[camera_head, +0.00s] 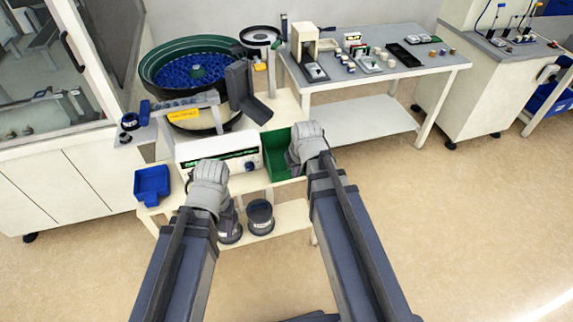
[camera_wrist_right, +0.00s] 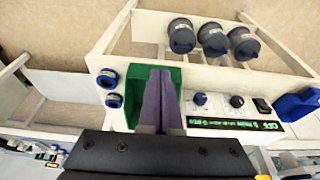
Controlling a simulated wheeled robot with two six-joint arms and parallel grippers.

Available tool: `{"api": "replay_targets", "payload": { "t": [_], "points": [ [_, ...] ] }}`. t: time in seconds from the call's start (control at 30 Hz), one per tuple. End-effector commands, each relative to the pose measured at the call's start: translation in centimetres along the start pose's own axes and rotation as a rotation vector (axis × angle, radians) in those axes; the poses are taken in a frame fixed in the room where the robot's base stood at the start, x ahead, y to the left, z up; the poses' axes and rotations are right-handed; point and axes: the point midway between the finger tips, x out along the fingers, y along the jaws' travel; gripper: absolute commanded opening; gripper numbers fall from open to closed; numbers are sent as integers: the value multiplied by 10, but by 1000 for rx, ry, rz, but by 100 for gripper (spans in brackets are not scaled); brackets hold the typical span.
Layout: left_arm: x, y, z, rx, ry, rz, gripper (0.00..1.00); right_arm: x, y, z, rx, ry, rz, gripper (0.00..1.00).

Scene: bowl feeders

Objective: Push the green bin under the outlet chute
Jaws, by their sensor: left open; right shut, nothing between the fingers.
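The green bin (camera_head: 277,160) stands on the cream cart, right of the white control box and just in front of the dark grey outlet chute (camera_head: 241,88). My right gripper (camera_head: 305,145) is over the bin's right side and hides part of it. In the right wrist view its fingers (camera_wrist_right: 158,100) are shut and empty, in front of the green bin (camera_wrist_right: 136,90); I cannot tell whether they touch it. My left gripper (camera_head: 212,187) is open in front of the control box; its fingers are mostly hidden.
The bowl feeder (camera_head: 190,65) with blue parts stands behind the control box (camera_head: 218,150). A blue tray (camera_head: 152,183) sits at the cart's left end. Dark cups (camera_head: 260,216) stand on the lower shelf. A workbench (camera_head: 372,73) is behind at right; the floor at right is clear.

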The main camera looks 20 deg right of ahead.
Motion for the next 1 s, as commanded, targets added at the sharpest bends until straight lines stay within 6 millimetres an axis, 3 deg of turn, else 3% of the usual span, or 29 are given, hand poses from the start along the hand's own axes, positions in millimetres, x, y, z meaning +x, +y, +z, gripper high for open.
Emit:
{"api": "replay_targets", "payload": {
  "t": [0.47,1.0],
  "points": [
    [11,1,0,0,0,0,50,11,5,-2,9,10,1,0],
    [77,7,-4,1,0,0,50,80,5,-2,8,10,1,0]
  ]
}}
